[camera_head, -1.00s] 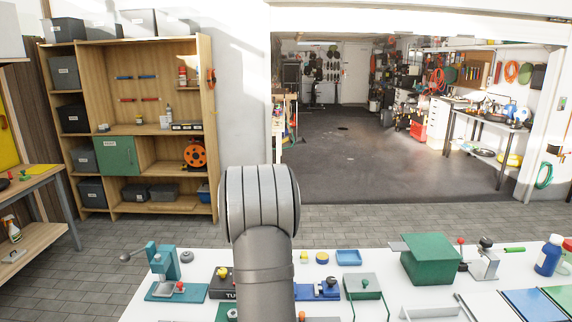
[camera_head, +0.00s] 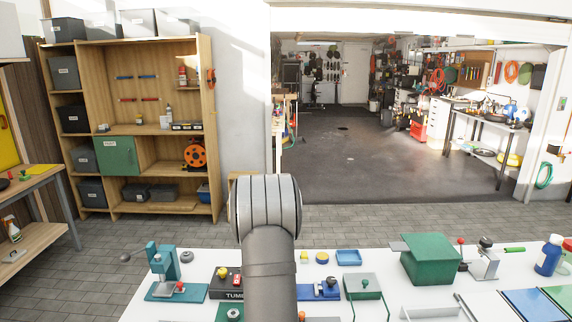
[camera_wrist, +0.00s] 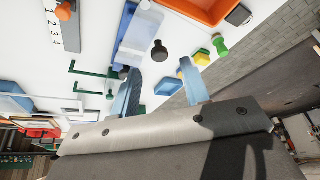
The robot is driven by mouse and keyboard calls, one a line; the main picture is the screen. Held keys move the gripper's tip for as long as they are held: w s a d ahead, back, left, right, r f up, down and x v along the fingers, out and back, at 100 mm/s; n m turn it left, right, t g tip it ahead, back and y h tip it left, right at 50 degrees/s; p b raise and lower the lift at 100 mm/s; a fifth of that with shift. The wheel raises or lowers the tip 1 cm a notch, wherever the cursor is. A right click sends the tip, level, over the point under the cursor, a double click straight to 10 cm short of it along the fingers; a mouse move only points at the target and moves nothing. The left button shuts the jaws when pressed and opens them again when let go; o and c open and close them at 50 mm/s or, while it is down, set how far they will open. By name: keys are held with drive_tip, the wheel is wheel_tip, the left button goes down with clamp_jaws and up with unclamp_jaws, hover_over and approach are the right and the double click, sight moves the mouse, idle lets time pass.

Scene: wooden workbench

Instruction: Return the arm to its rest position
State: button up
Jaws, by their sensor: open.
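My arm rises at the middle front in the head view, and my gripper is not visible there. In the wrist view my gripper (camera_wrist: 159,66) shows two pale blue fingers spread apart. Nothing is between the fingers as far as I can see. The white bench top (camera_head: 215,257) is beyond them, seen at a tilt. Any marker of a rest position is not visible.
On the bench stand a teal press (camera_head: 163,268), a blue fixture (camera_head: 318,291), a green-topped box (camera_head: 362,287), a larger green box (camera_head: 430,262) and a blue bottle (camera_head: 549,256). A wooden shelf (camera_head: 208,130) stands behind at left. The floor beyond is open.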

drive_tip(key=x, duration=0.3)
drive_tip(key=shift+w+d+f, duration=0.1)
drive_tip(key=shift+d+f, duration=0.05)
drive_tip(key=shift+f, duration=0.2)
drive_tip(key=shift+w+a+n+t+y, duration=0.15)
drive_tip(key=shift+a+n+t, duration=0.05)
drive_tip(key=shift+n, duration=0.4)
drive_tip(key=shift+w+a+n+t+y, duration=0.15)
drive_tip(key=shift+w+a+n+t, duration=0.05)
drive_tip(key=shift+n, duration=0.4)
drive_tip(key=shift+s+d+m+g, duration=0.15)
drive_tip(key=shift+d+m+g, duration=0.05)
drive_tip(key=shift+m, duration=0.35)
drive_tip(key=shift+s+d+m+g, duration=0.15)
drive_tip(key=shift+m+g, duration=0.05)
drive_tip(key=shift+m, duration=0.35)
drive_tip(key=v, duration=1.6)
drive_tip(key=shift+a, duration=0.4)
drive_tip(key=shift+s+f, duration=0.1)
drive_tip(key=shift+f, duration=0.05)
